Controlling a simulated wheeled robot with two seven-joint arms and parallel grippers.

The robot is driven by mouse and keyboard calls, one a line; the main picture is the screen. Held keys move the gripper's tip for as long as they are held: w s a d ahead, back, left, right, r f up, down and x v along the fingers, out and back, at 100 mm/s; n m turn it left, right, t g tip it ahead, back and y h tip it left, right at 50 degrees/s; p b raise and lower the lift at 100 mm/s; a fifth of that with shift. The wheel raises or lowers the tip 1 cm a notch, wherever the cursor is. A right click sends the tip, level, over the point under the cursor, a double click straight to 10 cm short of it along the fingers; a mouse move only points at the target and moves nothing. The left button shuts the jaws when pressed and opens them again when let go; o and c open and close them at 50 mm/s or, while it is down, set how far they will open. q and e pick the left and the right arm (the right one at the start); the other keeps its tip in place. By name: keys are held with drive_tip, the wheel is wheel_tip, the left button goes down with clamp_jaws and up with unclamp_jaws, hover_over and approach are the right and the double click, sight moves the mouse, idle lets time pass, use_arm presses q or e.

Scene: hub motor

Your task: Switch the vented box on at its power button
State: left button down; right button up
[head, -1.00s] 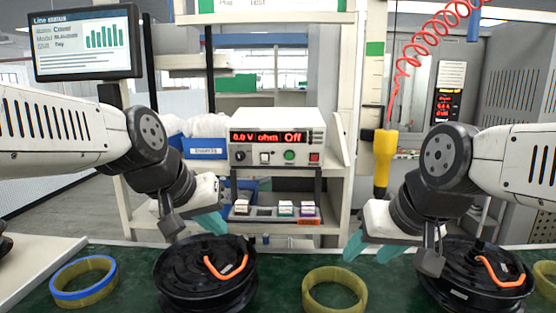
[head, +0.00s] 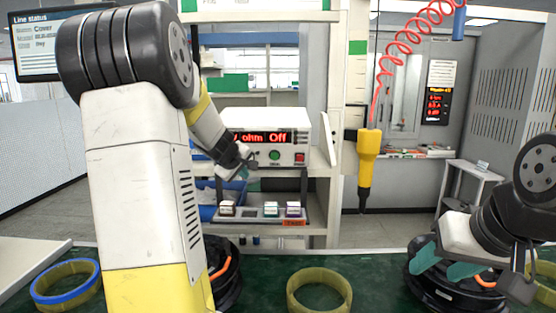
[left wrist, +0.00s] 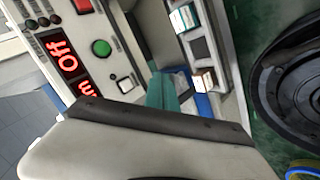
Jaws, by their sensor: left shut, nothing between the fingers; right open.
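The vented box (head: 264,122) is a white instrument on the shelf at the middle of the head view. Its red display reads "ohm Off", with the left part covered by my arm. A red button (head: 300,157) sits at its lower right and a green button (head: 274,155) left of it. The left wrist view shows the green button (left wrist: 101,47), the red button (left wrist: 82,6) cut by the top edge, and a white switch (left wrist: 125,85). My left gripper (head: 243,170) is shut and empty, near the box's lower front left of the buttons. My right gripper (head: 445,262) is open and empty.
A rack (head: 265,219) with several small boxes stands below the vented box. Black motor hubs (head: 228,280) and yellow rings (head: 319,291) lie on the green table (head: 262,265). A yellow tool (head: 369,158) hangs from a red coil at right.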

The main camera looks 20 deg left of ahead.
use_arm(q)
drive_tip(key=shift+w, duration=0.15)
drive_tip(key=w+a+r, duration=0.1)
drive_tip(key=w+a, duration=0.1)
drive_tip(key=w, duration=0.6)
drive_tip(key=shift+w+a, duration=0.15)
idle(0.3)
idle(1.9)
drive_tip(key=shift+w+a+r, duration=0.1)
drive_tip(key=shift+w, duration=0.3)
drive_tip(key=shift+w+a+r, duration=0.1)
drive_tip(key=shift+w, duration=0.3)
idle(0.6)
idle(0.3)
drive_tip(key=shift+s+d, duration=0.25)
drive_tip(key=shift+s, duration=0.6)
drive_tip(key=shift+s+d+f, duration=0.15)
drive_tip(key=shift+s+d, duration=0.05)
drive_tip(key=shift+s, duration=0.6)
drive_tip(key=shift+s+d+f, duration=0.15)
drive_tip(key=shift+s+d, duration=0.05)
drive_tip(key=shift+s, duration=0.6)
drive_tip(key=shift+s+d+f, duration=0.15)
drive_tip(key=shift+s+d, duration=0.05)
drive_tip(key=shift+s, duration=0.6)
